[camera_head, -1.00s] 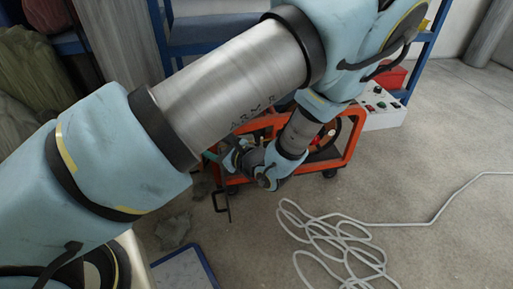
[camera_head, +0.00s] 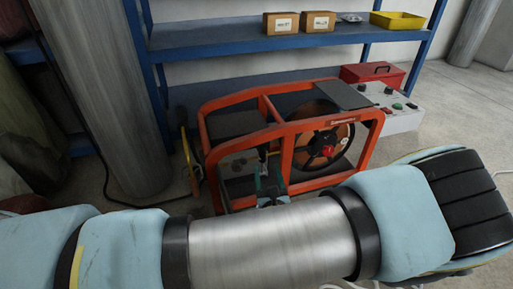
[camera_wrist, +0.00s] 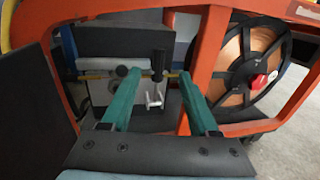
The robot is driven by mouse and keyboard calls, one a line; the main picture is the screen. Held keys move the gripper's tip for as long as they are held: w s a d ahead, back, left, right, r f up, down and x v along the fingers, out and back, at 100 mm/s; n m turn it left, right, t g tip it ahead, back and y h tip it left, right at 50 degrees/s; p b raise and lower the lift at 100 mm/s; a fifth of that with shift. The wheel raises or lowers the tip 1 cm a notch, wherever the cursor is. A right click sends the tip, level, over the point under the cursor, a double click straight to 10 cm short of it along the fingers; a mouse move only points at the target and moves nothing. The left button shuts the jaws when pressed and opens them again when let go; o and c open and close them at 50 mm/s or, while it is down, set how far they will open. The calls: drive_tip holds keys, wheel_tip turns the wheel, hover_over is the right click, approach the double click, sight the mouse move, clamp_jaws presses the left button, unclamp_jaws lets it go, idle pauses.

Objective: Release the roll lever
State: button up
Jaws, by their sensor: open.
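The orange-framed wire feeder (camera_head: 284,128) stands on the floor, and its drive plate (camera_wrist: 100,90) shows in the wrist view. A dark upright handle (camera_wrist: 158,63), which looks like the roll lever, stands on that plate beside a round black knob (camera_wrist: 122,71). My gripper (camera_wrist: 160,76) is open, with its two green fingers pointing at the plate. The handle shows between the fingertips, nearer the middle; I cannot tell how far in front of it they are. In the head view my gripper (camera_head: 269,186) is at the feeder's open front, partly hidden by my arm.
A wire spool (camera_wrist: 252,65) with a red hub sits right of the drive plate, behind an orange post (camera_wrist: 208,45). A blue shelf (camera_head: 210,40) stands behind. A control box (camera_head: 398,112) is at the right. A grey cylinder (camera_head: 110,90) stands at the left.

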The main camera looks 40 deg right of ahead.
sight(263, 152)
drive_tip(key=b+x, duration=0.3)
drive_tip(key=x, duration=0.6)
drive_tip(key=shift+w, duration=0.2)
drive_tip(key=shift+w+d+b, duration=0.3)
drive_tip(key=shift+w+b, duration=0.05)
drive_tip(key=shift+w, duration=0.15)
clamp_jaws()
idle(0.7)
